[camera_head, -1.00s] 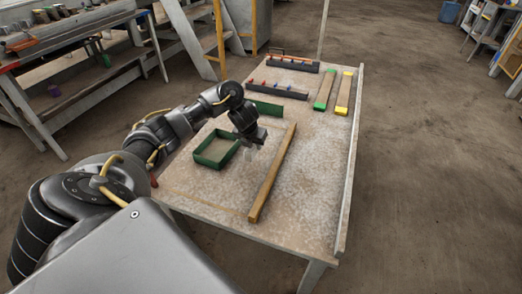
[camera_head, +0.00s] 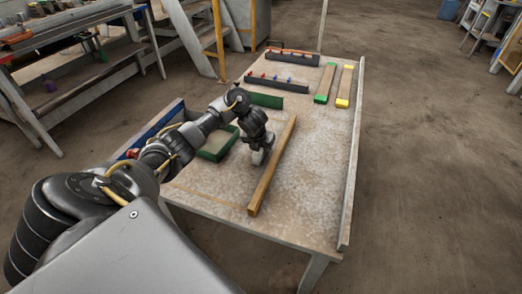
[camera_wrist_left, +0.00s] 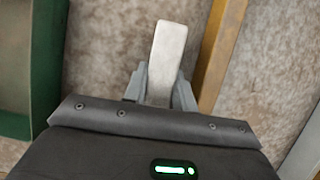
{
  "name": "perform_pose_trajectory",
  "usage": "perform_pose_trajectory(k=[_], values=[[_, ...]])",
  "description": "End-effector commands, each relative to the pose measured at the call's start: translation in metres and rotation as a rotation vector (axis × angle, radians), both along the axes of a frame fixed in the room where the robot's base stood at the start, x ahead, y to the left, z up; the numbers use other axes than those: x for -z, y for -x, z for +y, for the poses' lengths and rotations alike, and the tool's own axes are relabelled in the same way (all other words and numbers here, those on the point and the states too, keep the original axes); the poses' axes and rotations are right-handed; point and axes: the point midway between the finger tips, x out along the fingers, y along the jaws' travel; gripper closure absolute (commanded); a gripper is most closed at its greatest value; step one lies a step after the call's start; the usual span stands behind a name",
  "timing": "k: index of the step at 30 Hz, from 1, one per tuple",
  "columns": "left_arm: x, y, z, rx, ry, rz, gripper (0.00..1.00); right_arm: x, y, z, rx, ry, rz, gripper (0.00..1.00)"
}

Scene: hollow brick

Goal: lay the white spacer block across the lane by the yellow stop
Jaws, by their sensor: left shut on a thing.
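My left gripper (camera_head: 260,152) is low over the table, just left of the long wooden strip (camera_head: 272,168). In the left wrist view its fingers are shut on the white spacer block (camera_wrist_left: 166,52), which sticks out ahead of them beside the wooden strip (camera_wrist_left: 219,55). I cannot tell whether the block touches the table. A board with yellow ends (camera_head: 345,87) lies at the far right, beside a board with green ends (camera_head: 325,84). I cannot tell which yellow end is the stop. My right gripper is not in view.
A green tray (camera_head: 215,150) is left of my gripper, partly hidden by my arm. A green block (camera_head: 266,101) and dark racks (camera_head: 277,85) with coloured pegs stand farther back. A raised rail (camera_head: 351,165) runs along the table's right edge. The tabletop (camera_head: 315,160) right of the strip is clear.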

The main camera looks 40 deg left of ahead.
Motion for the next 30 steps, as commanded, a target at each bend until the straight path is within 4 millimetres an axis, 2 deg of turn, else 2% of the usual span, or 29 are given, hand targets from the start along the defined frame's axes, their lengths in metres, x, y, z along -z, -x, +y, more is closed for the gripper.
perform_pose_trajectory(k=[13, 14, 18, 30], values=[[0.0035, -0.0001, 0.0004, 0.0, 0.0, -0.001, 0.97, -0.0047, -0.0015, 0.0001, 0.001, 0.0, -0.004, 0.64], [0.0026, -0.0001, 0.0004, -0.001, 0.0, 0.0, 0.69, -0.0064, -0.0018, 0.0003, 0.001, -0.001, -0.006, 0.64], [0.0024, 0.0, 0.0003, -0.001, 0.0, 0.0, 0.51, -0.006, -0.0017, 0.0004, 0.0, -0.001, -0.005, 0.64], [-0.0025, 0.0003, 0.0003, 0.0, 0.0, -0.001, 0.51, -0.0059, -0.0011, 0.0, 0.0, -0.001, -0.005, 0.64]])
